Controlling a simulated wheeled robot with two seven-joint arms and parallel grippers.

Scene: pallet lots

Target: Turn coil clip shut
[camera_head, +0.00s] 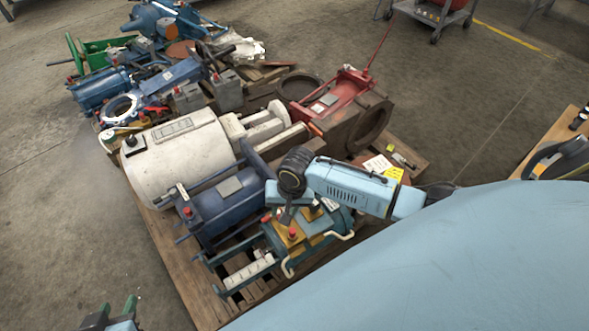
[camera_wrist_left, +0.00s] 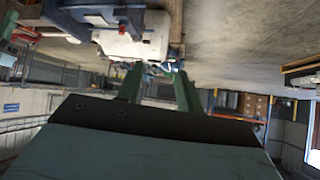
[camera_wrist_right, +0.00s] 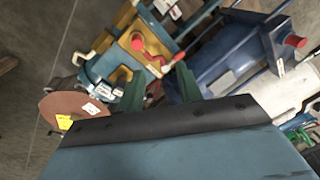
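I cannot tell for sure which part is the coil clip. A teal machine with yellow blocks (camera_head: 291,237) and red knobs sits at the pallet's near end. In the right wrist view its yellow block (camera_wrist_right: 122,52) carries a red knob with a red lever (camera_wrist_right: 150,56). My right gripper (camera_head: 286,213) is over this machine, partly hidden by its own wrist. Its green fingers (camera_wrist_right: 161,85) stand apart, with no clearly held thing between them. My left gripper (camera_head: 114,311) is low at the left, off the pallet, with its green fingers (camera_wrist_left: 158,84) apart and empty.
The wooden pallet (camera_head: 176,268) is crowded with a white cylinder (camera_head: 178,160), a blue machine (camera_head: 220,205) and a red-framed machine (camera_head: 335,98). A second load of blue machines (camera_head: 100,90) stands behind. The floor at left is clear.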

